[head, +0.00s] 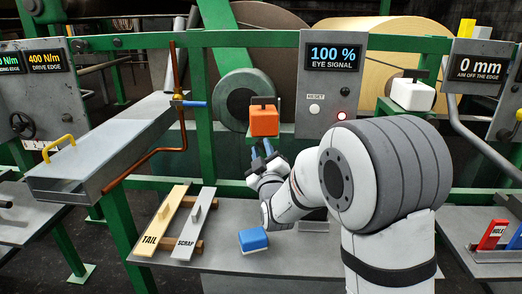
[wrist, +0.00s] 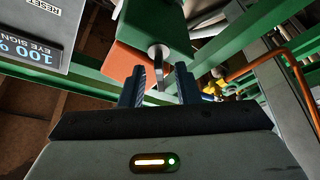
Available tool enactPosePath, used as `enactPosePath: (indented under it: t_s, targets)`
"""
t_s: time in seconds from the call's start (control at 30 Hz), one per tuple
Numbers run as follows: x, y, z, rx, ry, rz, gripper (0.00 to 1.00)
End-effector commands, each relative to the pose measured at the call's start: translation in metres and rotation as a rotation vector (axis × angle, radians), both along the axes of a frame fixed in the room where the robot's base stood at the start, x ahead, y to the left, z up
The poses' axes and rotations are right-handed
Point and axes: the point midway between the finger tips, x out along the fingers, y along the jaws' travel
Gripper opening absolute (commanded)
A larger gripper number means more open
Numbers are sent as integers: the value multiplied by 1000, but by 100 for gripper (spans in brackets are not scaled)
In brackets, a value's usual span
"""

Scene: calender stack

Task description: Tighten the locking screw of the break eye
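The break eye (head: 264,121) is an orange box with a dark handle, mounted on the green frame in the head view. Its orange body (wrist: 126,60) also shows in the wrist view, beside a green bracket (wrist: 155,25). The locking screw (wrist: 158,56) has a round pale head and a thin flat tab. My gripper (head: 262,150) is just below the break eye. Its blue fingers (wrist: 160,78) are open, one on each side of the tab, with gaps visible. The screw is not clear in the head view.
The aim display (head: 480,66) reads 0 mm. A blue block (head: 253,239) and TAIL and SCRAP boards (head: 190,222) lie on the table (head: 225,258) below.

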Motion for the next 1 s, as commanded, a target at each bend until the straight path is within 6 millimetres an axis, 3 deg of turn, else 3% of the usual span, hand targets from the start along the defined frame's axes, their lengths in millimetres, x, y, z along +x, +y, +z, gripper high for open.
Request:
enactPosePath:
  t_s: [0.23, 0.57, 0.87, 1.0]
  targets:
    - [0, 0, 0, 0, -1, 1, 27]
    - [0, 1, 0, 0, 0, 1, 0]
    - [0, 1, -1, -13, 0, 2, 0]
    - [0, 0, -2, -133, 0, 0, 0]
